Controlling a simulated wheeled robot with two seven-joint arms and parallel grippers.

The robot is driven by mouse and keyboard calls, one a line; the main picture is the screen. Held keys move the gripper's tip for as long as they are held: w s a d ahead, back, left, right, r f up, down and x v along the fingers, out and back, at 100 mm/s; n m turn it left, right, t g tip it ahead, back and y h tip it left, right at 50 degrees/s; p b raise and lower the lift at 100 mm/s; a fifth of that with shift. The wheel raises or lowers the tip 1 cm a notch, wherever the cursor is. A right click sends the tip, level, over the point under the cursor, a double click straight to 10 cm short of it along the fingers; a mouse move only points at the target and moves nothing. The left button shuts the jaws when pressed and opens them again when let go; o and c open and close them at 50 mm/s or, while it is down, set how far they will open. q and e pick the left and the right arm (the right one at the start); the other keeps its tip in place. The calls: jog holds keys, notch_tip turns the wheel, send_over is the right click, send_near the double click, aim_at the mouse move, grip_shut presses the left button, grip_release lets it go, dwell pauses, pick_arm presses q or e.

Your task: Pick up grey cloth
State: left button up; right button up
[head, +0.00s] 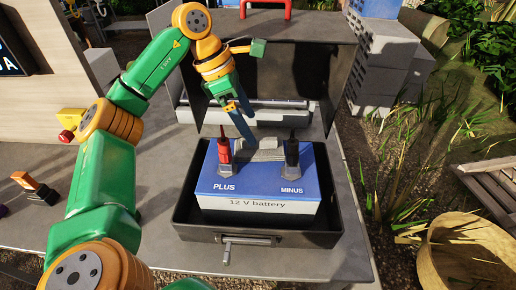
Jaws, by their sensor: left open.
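A grey, folded-looking piece (265,153), which looks like the grey cloth, lies on top of the blue 12 V battery (258,187), between its red PLUS terminal (224,148) and black MINUS terminal (292,150). My left gripper (238,132) reaches down from above, open, its fingers just behind and left of the grey piece. I cannot tell whether a fingertip touches it. The cloth's far side is partly hidden by the fingers. My right gripper is not in view.
The battery sits in an open dark metal case (190,228) with raised lid (310,75) behind my gripper. A wicker basket (470,252) stands at lower right, grey blocks (380,60) at upper right. Small coloured items lie on the grey surface at left.

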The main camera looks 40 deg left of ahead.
aim_at(258, 139)
pick_arm(q)
jog(key=p+x, duration=0.1)
jog(key=x, duration=0.5)
jog(key=shift+w+d+f, duration=0.1)
jog(key=shift+w+f, duration=0.05)
jog(key=shift+f, duration=0.1)
jog(key=c, duration=1.1)
